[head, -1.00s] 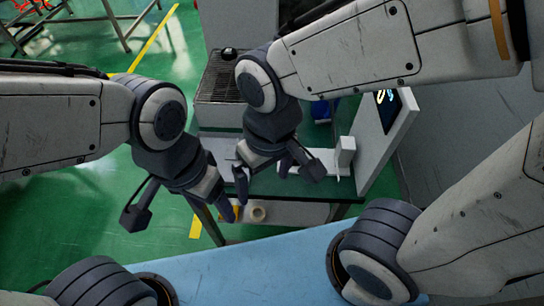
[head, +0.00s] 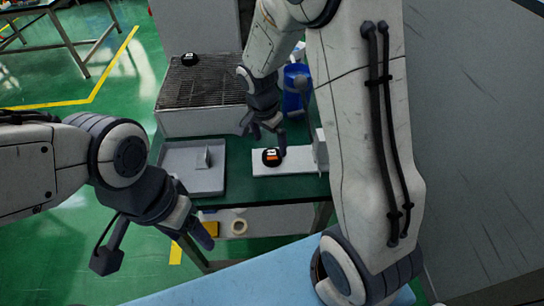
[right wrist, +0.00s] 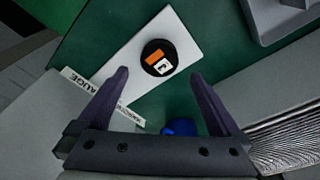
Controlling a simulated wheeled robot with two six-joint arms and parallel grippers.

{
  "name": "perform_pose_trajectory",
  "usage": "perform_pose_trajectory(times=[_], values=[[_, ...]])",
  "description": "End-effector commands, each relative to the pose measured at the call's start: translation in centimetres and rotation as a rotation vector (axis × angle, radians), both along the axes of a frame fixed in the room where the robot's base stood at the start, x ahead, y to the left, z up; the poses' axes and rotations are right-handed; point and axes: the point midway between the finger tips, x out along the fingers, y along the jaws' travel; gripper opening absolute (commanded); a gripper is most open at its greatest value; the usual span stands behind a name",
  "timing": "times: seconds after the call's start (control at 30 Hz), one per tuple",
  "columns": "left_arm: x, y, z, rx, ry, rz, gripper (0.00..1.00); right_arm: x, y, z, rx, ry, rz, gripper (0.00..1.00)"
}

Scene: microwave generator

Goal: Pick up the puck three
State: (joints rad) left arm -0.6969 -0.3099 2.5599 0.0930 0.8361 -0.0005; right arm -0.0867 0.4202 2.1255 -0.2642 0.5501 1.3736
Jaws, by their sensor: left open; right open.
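A black round puck (head: 271,157) with an orange and white label lies on a white plate (head: 297,162) on the green table. The mark on its label is too small to read surely. In the right wrist view the puck (right wrist: 158,58) shows just beyond and between the fingertips. My right gripper (head: 265,134) is open and empty, above and close to this puck, not closed around it. Another black puck (head: 190,59) with a white mark sits on the ribbed top of a grey box at the back left. My left gripper (head: 197,230) is open, low at the left front, away from both pucks.
A grey tray (head: 178,179) with a small upright piece stands left of the white plate. A blue container (head: 295,88) stands behind the plate, and a white upright block (head: 320,151) at its right. A tape roll (head: 239,226) lies on the lower shelf.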

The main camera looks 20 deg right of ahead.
Motion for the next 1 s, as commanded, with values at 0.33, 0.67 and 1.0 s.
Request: perform_pose_trajectory(times=[0.33,0.67,1.0], values=[[0.0,0.0,0.8,0.0,0.0,0.0,0.69,0.2,-0.5,-4.4,-0.001,0.003,0.002,1.0],[0.0,0.0,0.8,0.0,0.0,0.0,0.69,0.3,-0.6,-5.2,0.0,-0.001,0.002,1.0],[0.0,0.0,0.8,0.0,0.0,0.0,0.69,0.3,-0.6,-5.2,0.0,-0.001,0.002,0.06]])
